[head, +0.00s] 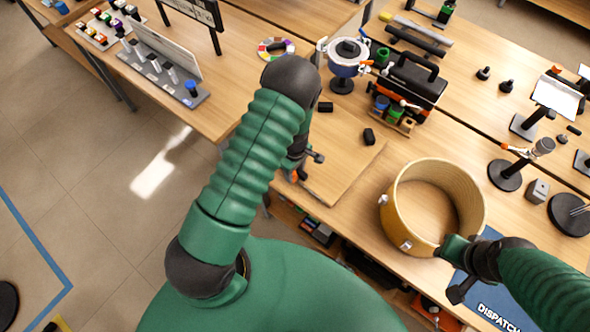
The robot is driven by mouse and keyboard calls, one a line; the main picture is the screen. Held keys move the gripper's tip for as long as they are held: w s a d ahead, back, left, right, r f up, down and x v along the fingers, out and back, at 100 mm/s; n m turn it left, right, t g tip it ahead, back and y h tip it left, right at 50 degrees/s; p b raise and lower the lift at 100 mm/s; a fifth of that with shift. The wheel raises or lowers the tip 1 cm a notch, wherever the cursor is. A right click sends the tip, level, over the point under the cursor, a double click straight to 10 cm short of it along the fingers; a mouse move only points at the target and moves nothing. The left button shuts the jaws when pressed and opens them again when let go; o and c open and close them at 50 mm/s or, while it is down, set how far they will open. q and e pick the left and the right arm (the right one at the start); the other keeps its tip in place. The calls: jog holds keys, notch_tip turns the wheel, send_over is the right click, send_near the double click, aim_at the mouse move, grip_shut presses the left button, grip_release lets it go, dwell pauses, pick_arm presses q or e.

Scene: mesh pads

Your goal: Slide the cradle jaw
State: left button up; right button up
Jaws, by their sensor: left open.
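I cannot tell for certain which part is the cradle jaw. A flat wooden board (345,165) lies on the near table, with a small black block (369,136) on it and another black block (325,107) near its far left edge. My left gripper (304,168) is open at the board's left edge, partly hidden by my green arm. A large round wooden hoop (393,215) with small pale fittings stands to the right. My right gripper (460,270) is beside the hoop's near right edge, above a blue mat (490,310); its finger gap is unclear.
A black and orange toolbox-like unit (415,80) and a blue-white pot on a stand (345,60) stand behind the board. Black stands (505,175) crowd the right side. A rack (165,70) sits on the left table. Bare tabletop shows between board and hoop.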

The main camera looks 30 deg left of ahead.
pick_arm(q)
jog(key=shift+f, duration=0.3)
jog(key=shift+a+f, duration=0.1)
jog(key=shift+a, duration=0.05)
jog(key=shift+a+f, duration=0.1)
jog(key=shift+a, duration=0.35)
jog(key=shift+c, duration=0.2)
jog(key=shift+a, duration=0.1)
jog(key=shift+c, duration=2.5)
jog(key=shift+d, duration=0.3)
grip_shut()
pick_arm(e)
jog(key=shift+a+r, duration=0.1)
jog(key=shift+a, duration=0.6)
pick_arm(q)
jog(key=shift+s+d, duration=0.1)
jog(key=shift+s, duration=0.05)
